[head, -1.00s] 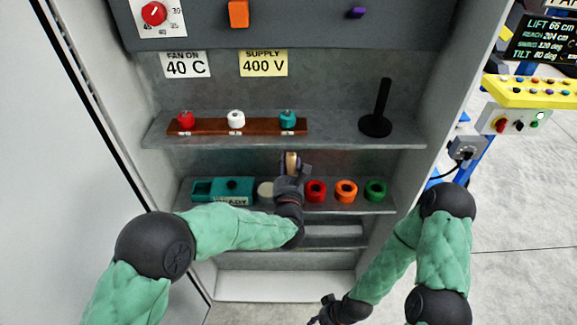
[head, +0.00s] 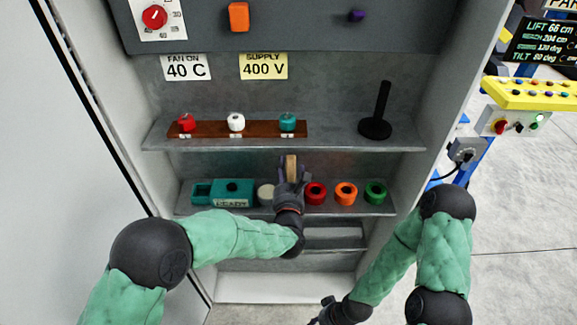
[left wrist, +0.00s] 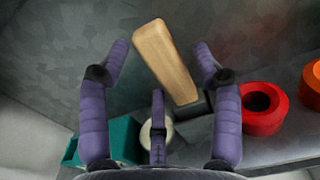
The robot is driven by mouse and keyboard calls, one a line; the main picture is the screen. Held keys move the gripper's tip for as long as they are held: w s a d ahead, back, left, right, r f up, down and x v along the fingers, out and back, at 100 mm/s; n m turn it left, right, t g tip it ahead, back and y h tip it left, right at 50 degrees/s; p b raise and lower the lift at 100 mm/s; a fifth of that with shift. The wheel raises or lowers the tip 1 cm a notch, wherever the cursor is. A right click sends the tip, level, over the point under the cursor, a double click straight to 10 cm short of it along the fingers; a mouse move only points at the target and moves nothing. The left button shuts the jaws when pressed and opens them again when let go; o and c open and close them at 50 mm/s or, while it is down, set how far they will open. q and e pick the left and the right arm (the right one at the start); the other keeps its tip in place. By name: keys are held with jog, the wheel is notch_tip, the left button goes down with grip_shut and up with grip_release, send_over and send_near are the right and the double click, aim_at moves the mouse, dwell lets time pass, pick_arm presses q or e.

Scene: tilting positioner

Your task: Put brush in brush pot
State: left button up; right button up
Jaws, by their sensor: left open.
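The brush shows as a pale wooden handle (head: 291,168) above the lower shelf; it also shows in the left wrist view (left wrist: 166,62), where it leans. My left gripper (head: 291,178) is open, with its fingers spread on both sides of the handle; in the left wrist view gaps show between handle and fingers (left wrist: 162,75). A dark blocky thing (left wrist: 207,104) shows at the handle's lower end; I cannot tell whether it is the brush pot or part of the brush. My right gripper (head: 326,315) is low at the bottom edge, its jaws unclear.
The lower shelf (head: 330,209) holds a teal box (head: 232,201), a pale round thing (head: 266,192), and red (head: 315,193), orange (head: 346,193) and green (head: 376,192) rings. Above are a wooden rack (head: 262,129) with coloured knobs and a black upright post (head: 382,105).

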pick_arm(q)
jog(key=s+p, duration=0.1)
jog(key=s, duration=0.9)
jog(key=s+a+f+m+g+h, duration=0.1)
jog(key=s+a+f+m+g, duration=0.3)
jog(key=f+m, duration=0.7)
jog(key=a+f+m+g+h, duration=0.1)
jog(key=a+f+m+g, duration=0.2)
jog(key=f+m+g, duration=0.7)
jog(key=s+a+f+m+g+h, duration=0.1)
jog(key=s+f+m, duration=0.5)
jog(key=s, duration=0.3)
jog(key=s+a+f+m+g+h, duration=0.1)
jog(key=s+f+m+g, duration=0.1)
jog(key=s+f+m, duration=0.4)
jog(key=s+f, duration=0.2)
jog(key=s, duration=0.1)
jog(key=shift+a+f+m+g, duration=0.25)
jog(key=shift+a+m+g, duration=0.05)
jog(key=shift+a, duration=0.1)
